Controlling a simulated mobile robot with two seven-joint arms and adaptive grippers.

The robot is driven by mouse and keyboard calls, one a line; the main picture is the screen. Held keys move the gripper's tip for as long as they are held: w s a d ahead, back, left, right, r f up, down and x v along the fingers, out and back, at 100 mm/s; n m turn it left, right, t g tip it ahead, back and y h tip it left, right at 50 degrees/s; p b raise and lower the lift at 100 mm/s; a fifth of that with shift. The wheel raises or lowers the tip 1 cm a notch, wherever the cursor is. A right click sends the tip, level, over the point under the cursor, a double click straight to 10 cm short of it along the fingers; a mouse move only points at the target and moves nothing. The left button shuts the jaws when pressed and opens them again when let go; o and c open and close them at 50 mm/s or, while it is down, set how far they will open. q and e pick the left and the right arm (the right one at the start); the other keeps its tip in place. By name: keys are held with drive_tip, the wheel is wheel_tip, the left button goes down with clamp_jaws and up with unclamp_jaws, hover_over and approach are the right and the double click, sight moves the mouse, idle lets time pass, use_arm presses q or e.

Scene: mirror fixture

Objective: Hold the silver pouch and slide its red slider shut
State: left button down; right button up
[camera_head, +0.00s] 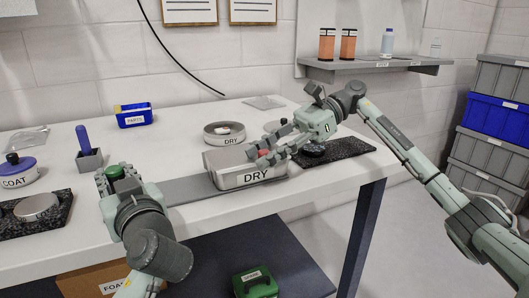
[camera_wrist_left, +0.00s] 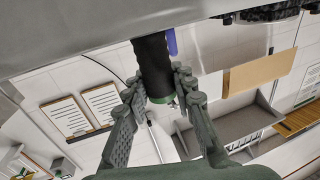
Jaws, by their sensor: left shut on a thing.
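My left gripper (camera_head: 116,176) is away from the pouch, at the table's front left. It is shut on a dark handle with a green end (camera_head: 115,171). In the left wrist view the black handle (camera_wrist_left: 152,62) stands between the left fingers (camera_wrist_left: 158,100).
A blue handle in a grey block (camera_head: 88,157), a COAT jar (camera_head: 18,175) and a blue PARTS bin (camera_head: 134,116) are at left. The table is clear around the centre.

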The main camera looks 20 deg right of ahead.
clamp_jaws()
drive_tip(key=d, duration=0.4)
drive_tip(key=shift+d, duration=0.25)
use_arm(q)
drive_tip(key=shift+a, duration=0.15)
use_arm(e)
drive_tip(key=shift+d, duration=0.15)
drive_tip(key=shift+o, duration=1.2)
unclamp_jaws()
drive_tip(key=shift+f, duration=0.1)
drive_tip(key=shift+a, duration=0.25)
